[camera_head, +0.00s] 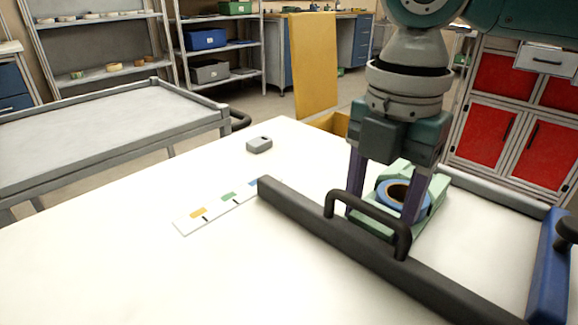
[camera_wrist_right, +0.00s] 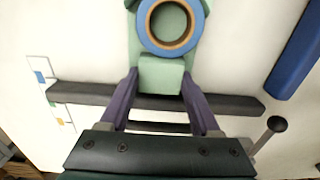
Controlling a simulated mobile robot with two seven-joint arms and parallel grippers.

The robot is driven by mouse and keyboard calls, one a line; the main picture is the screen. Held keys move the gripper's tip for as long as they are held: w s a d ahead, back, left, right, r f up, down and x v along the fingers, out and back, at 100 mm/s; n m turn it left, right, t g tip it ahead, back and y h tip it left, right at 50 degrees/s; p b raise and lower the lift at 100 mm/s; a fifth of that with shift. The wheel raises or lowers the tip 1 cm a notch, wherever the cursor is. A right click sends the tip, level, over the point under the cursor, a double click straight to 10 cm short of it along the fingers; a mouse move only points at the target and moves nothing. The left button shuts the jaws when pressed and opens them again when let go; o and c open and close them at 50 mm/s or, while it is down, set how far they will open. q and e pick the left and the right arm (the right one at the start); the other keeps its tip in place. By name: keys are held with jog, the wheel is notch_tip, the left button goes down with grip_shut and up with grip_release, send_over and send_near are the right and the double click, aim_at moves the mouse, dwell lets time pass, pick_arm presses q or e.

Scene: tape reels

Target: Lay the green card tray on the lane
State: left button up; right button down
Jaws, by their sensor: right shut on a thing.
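The light green card tray (camera_head: 438,187) is behind the handled black bar, with a blue tape reel (camera_head: 386,190) lying on it. In the right wrist view, the tray (camera_wrist_right: 160,75) has its narrow near block between my fingers, and the reel (camera_wrist_right: 146,38) sits on its wider part. My right gripper (camera_head: 381,212) points down and is shut on the tray. I cannot tell whether the tray touches the white surface below. No lane is clearly marked; white surface shows between the black bar and a grey rail behind. My left gripper is not in view.
The black bar (camera_head: 290,207) with a raised handle runs in front of the tray. A blue block (camera_head: 548,270) with a dark knob stands at right. A strip with coloured patches (camera_head: 213,212) and a small grey box (camera_head: 259,145) lie left. The table's front left is clear.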

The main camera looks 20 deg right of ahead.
jog(key=c, duration=0.5)
grip_release()
jog(key=shift+f, duration=0.1)
jog(key=o, duration=0.4)
notch_tip(320, 180, up, 12)
jog(key=p, duration=0.4)
jog(key=shift+r, duration=0.2)
